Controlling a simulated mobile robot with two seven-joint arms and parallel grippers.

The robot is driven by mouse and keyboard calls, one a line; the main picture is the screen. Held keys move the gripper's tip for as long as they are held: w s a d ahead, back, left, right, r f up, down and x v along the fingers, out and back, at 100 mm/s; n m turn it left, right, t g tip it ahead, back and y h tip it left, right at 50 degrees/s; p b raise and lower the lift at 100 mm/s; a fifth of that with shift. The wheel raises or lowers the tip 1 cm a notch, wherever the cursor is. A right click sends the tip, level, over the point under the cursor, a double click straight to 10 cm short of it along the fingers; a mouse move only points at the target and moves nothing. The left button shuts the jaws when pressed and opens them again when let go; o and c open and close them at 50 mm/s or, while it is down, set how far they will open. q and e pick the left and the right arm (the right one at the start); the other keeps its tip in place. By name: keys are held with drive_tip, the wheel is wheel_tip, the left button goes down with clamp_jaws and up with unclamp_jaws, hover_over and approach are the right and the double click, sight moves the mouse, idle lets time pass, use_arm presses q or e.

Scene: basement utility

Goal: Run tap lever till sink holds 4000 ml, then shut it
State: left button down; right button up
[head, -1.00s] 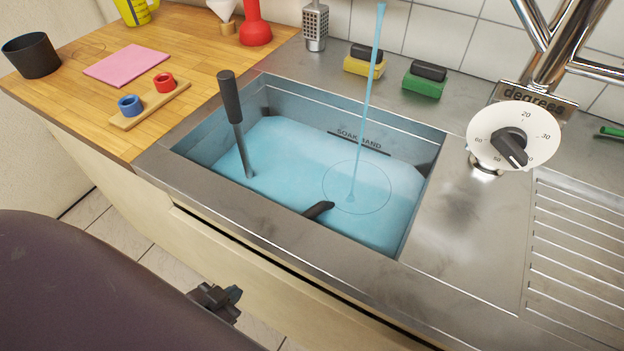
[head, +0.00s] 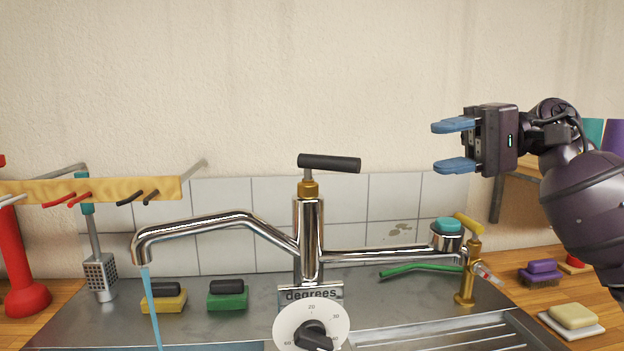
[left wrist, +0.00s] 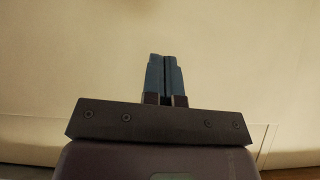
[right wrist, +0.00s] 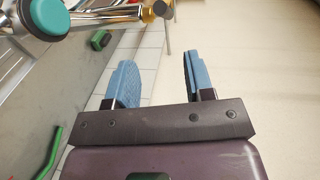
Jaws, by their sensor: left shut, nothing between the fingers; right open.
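The chrome tap (head: 311,240) stands upright at the middle of the head view. Its black lever (head: 329,163) lies level on a brass collar at the top and points right. Blue water (head: 152,312) runs from the spout at left; the sink is below the frame. My right gripper (head: 438,147) is open and empty, to the right of the lever and slightly higher in the picture. The right wrist view shows its two blue fingers apart (right wrist: 156,60), with the brass collar at the top edge. My left gripper (left wrist: 165,58) is shut and empty before a pale surface.
A white degrees dial (head: 311,326) sits on the tap's front. To the right are a teal-topped steel pot (head: 446,236), a brass fitting (head: 467,265) and a green tube (head: 420,269). A rack with hooks (head: 100,191) is at left. The wall behind is bare.

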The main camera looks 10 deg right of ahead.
drive_tip(key=s+a+r+m+h+p, duration=0.3)
drive_tip(key=a+r+m+p, duration=0.1)
drive_tip(key=a+r+m, duration=0.15)
drive_tip(key=m+t+h+p, duration=0.3)
drive_tip(key=m+h+p, duration=0.75)
drive_tip(key=m, duration=0.85)
approach(341, 157)
use_arm(q)
wheel_tip(341, 157, up, 16)
drive_tip(key=t+p, duration=0.1)
drive_tip(key=shift+w+a+t+p, duration=0.25)
drive_tip(key=shift+w+t+p, duration=0.05)
drive_tip(key=shift+w, duration=0.1)
use_arm(e)
drive_tip(key=x, duration=0.9)
drive_tip(key=shift+w+a+f, duration=0.1)
drive_tip(key=shift+w+f, duration=0.05)
use_arm(q)
drive_tip(key=shift+s+f, duration=0.15)
drive_tip(key=shift+s, duration=0.15)
use_arm(e)
clamp_jaws()
